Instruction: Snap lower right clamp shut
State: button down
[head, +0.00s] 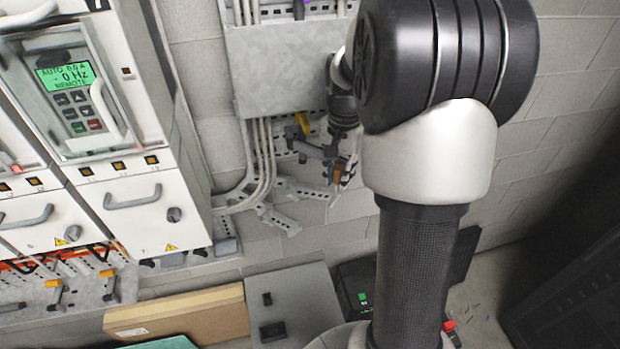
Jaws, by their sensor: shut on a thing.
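My gripper (341,178) is small and dark in the head view, pointing down in front of the wall below the grey metal box. It is shut on a small orange-brown piece (339,171), which shows between its fingers. Whether this piece is part of the lower right clamp cannot be told at this size. Grey slotted metal brackets (300,188) lie behind and to the left of the gripper. A yellow piece (303,122) sits on the slotted rail just up and left of it. My own arm covers the area to the right.
A grey metal box (283,65) with cables (262,150) running down is above left. White drive cabinets (140,205) with handles and a lit display stand at left. A cardboard box (178,316) and a grey case (290,305) are below. Bare wall shows at right.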

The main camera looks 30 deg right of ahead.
jog(key=shift+w+d+p, duration=0.15)
jog(key=shift+w+d, duration=0.05)
jog(key=shift+d, duration=0.45)
jog(key=shift+w+d+p, duration=0.15)
jog(key=shift+w+d, duration=0.05)
jog(key=shift+d, duration=0.6)
jog(key=c, duration=1.4)
grip_release()
